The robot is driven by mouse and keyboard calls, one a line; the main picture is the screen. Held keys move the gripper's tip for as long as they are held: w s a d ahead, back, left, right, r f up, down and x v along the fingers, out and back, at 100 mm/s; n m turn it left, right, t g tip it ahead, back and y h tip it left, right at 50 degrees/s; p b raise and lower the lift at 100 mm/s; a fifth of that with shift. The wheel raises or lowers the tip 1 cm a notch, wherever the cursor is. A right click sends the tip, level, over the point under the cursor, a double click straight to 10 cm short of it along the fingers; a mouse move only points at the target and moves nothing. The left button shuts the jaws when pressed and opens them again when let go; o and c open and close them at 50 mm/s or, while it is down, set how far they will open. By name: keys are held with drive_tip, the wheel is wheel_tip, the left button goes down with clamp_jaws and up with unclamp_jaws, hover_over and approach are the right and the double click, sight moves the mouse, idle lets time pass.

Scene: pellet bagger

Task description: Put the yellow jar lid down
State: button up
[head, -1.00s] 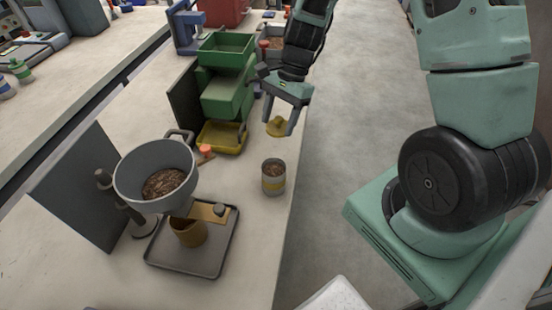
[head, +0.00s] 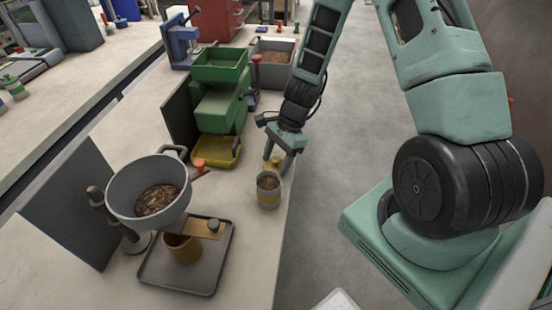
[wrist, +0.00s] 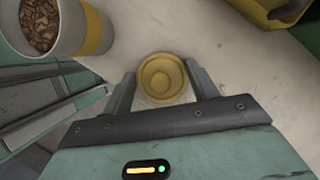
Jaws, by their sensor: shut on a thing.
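The yellow jar lid (wrist: 161,78) is between the two fingers of my gripper (wrist: 160,85) in the wrist view, with its round ridged face toward the camera. In the head view the lid (head: 272,163) shows at the fingertips of my gripper (head: 280,165), just behind the jar. My gripper is shut on it. The jar (head: 269,190), grey with a yellow band and filled with brown pellets, stands open near the bench's right edge. It also shows at the top left of the wrist view (wrist: 92,30). Whether the lid touches the bench I cannot tell.
A grey hopper (head: 150,190) with pellets stands above a dark tray (head: 190,275) holding a brown cup (head: 183,249). Green bins (head: 220,110) and a yellow bin (head: 228,150) stand behind. A red-ended tool (head: 198,164) lies nearby. Bare bench lies between jar and yellow bin.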

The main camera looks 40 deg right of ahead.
drive_tip(key=o, duration=0.5)
drive_tip(key=shift+f, duration=0.15)
drive_tip(key=o, duration=0.4)
drive_tip(key=shift+o, duration=0.2)
drive_tip(key=v, duration=1.2)
drive_tip(key=s+a+r+n+g+h, duration=0.1)
drive_tip(key=s+a+r+n, duration=0.2)
drive_tip(key=a+n, duration=0.3)
drive_tip(key=s+a+r+n, duration=0.2)
drive_tip(key=a+r+n, duration=0.2)
drive_tip(key=a, duration=0.4)
drive_tip(key=s+a+r+n+h, duration=0.1)
drive_tip(key=s+a+r+n, duration=0.1)
drive_tip(key=s+a+n, duration=0.2)
drive_tip(key=s+a+r+n+t+h, duration=0.1)
drive_tip(key=s+a+n, duration=0.3)
drive_tip(key=s+n, duration=0.7)
drive_tip(key=shift+a+r+n+h, duration=0.3)
drive_tip(key=shift+r+n+h, duration=0.1)
drive_tip(key=shift+r, duration=0.4)
